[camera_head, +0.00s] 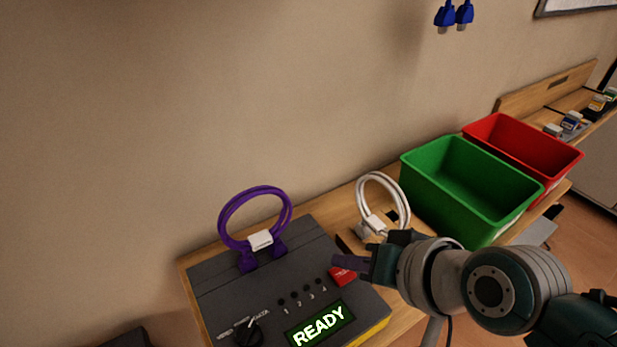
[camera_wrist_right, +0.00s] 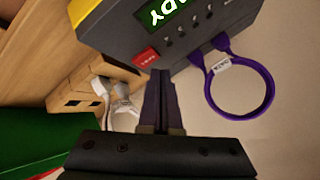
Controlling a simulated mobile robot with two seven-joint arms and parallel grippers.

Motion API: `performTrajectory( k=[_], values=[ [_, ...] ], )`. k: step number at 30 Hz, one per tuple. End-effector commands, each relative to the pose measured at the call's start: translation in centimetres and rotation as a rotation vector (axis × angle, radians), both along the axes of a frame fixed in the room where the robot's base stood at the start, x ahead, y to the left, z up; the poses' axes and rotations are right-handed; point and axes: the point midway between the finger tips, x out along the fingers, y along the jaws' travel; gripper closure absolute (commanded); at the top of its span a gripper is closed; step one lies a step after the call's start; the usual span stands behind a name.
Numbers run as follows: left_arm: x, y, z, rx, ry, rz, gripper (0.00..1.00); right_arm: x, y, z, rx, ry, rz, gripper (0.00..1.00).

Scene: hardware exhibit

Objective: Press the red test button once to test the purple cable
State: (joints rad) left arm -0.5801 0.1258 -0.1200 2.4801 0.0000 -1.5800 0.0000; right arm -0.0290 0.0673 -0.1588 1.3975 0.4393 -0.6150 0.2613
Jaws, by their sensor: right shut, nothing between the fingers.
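The dark grey tester box (camera_head: 215,293) stands on the wooden table, its display (camera_head: 320,325) lit with READY. The purple cable (camera_head: 226,213) is looped upright, both plugs at the tester's back edge; it also shows in the right wrist view (camera_wrist_right: 270,92). The red test button (camera_head: 342,276) is on the tester's right side; in the right wrist view (camera_wrist_right: 146,56) it lies just beyond the fingertips. My right gripper (camera_head: 336,261) is shut and empty, its tips close to the button. I cannot tell whether they touch it. My left gripper is not in view.
A coiled white cable (camera_head: 361,190) stands on a wooden holder right of the tester. A green bin (camera_head: 418,182) and a red bin (camera_head: 476,130) stand further right. Blue plugs (camera_head: 445,16) hang on the wall. A black knob (camera_head: 247,332) is at the tester's front left.

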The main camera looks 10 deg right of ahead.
Motion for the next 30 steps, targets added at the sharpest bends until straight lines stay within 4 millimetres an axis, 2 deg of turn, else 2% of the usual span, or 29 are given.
performTrajectory(
  k=[9, 30],
  values=[
    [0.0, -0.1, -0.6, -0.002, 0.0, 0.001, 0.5, 0.0, 0.0, -0.9, 0.0, 0.001, 0.001, 1.0],
    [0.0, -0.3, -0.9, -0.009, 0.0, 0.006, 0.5, 0.0, 0.0, -1.3, 0.0, 0.0, 0.0, 1.0]
  ],
)
